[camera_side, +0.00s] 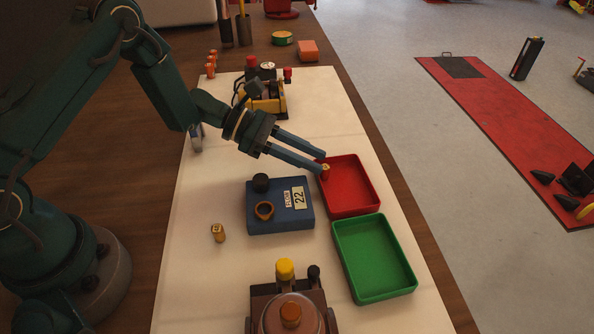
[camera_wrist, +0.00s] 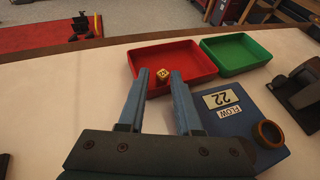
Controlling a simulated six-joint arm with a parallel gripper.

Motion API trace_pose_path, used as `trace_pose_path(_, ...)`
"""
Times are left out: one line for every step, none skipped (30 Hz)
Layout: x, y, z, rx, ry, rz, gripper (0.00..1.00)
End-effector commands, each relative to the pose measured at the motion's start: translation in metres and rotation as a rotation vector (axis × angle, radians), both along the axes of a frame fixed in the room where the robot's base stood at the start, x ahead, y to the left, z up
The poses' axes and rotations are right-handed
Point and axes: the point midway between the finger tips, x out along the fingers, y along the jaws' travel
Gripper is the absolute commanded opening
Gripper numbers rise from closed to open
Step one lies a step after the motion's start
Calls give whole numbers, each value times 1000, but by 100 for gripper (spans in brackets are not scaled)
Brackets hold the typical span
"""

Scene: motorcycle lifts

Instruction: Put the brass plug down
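A small brass plug (camera_wrist: 162,75) with a marked top shows between and just past my fingertips in the wrist view. In the wrist view my gripper (camera_wrist: 159,78) shows a gap beside the plug. Whether the plug rests on the tray floor is hard to tell. Another brass plug (camera_side: 218,233) stands on the white table.
A green tray (camera_side: 400,289) adjoins the red one. A blue block (camera_side: 262,225) labelled FLOW 22, with a brass ring and black knob, stands left of the trays. A brown fixture (camera_side: 262,300) with a yellow cap is at the front, and a yellow-black device (camera_side: 272,104) at the back.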

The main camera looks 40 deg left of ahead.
Motion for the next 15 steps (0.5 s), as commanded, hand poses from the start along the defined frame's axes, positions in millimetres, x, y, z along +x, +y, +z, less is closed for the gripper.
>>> trace_pose_path(-4,12,5,0,-2,8,33)
trace_pose_path(-6,17,8,-1,-1,9,33)
trace_pose_path(-9,24,11,-1,-3,8,33)
trace_pose_path(-11,28,13,-1,-2,6,33)
trace_pose_path(-13,32,15,-1,-2,7,33)
trace_pose_path(-16,38,18,-1,-2,6,33)
trace_pose_path(-18,41,19,-1,-2,5,33)
trace_pose_path(-19,45,20,-1,-2,5,33)
trace_pose_path(-21,48,22,-1,-2,4,33)
trace_pose_path(-22,51,24,-1,-2,4,33)
trace_pose_path(-23,53,25,-1,-2,3,33)
trace_pose_path(-25,55,25,-2,-1,2,33)
trace_pose_path(-26,56,26,-2,-1,1,33)
trace_pose_path(-27,56,27,0,-3,-3,33)
trace_pose_path(-28,56,30,6,-11,-14,33)
